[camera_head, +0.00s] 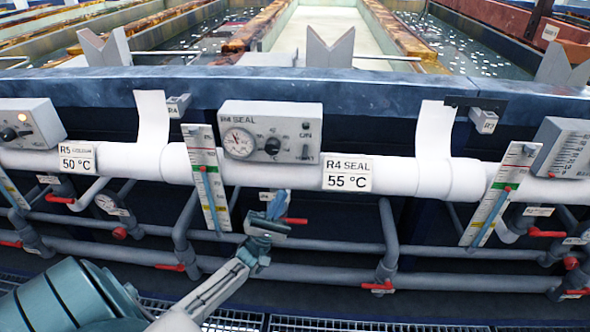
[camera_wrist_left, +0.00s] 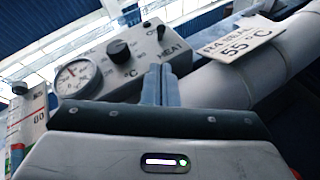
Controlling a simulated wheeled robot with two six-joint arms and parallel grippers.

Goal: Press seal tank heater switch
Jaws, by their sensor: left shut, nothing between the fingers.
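The R4 SEAL heater box (camera_head: 270,130) is a light grey control box on the front of the white pipe. It carries a round dial gauge (camera_head: 239,143), a black knob (camera_head: 272,146) and a small switch (camera_head: 305,151) under an ON mark at its right side. My left gripper (camera_head: 277,205) is below the box and pipe, apart from the switch, with its fingers together and empty. In the left wrist view the fingers (camera_wrist_left: 161,84) point up towards the box, whose knob (camera_wrist_left: 119,49) and HEAT lettering show; they overlap its lower edge. My right gripper is not in view.
An R4 SEAL 55 °C sign (camera_head: 348,174) hangs right of the box. A level gauge (camera_head: 211,180) stands on the left. Red-handled valves and grey pipes (camera_head: 330,246) run below. Another control box, R5 (camera_head: 30,124), sits far left. Tanks lie behind the blue beam (camera_head: 385,95).

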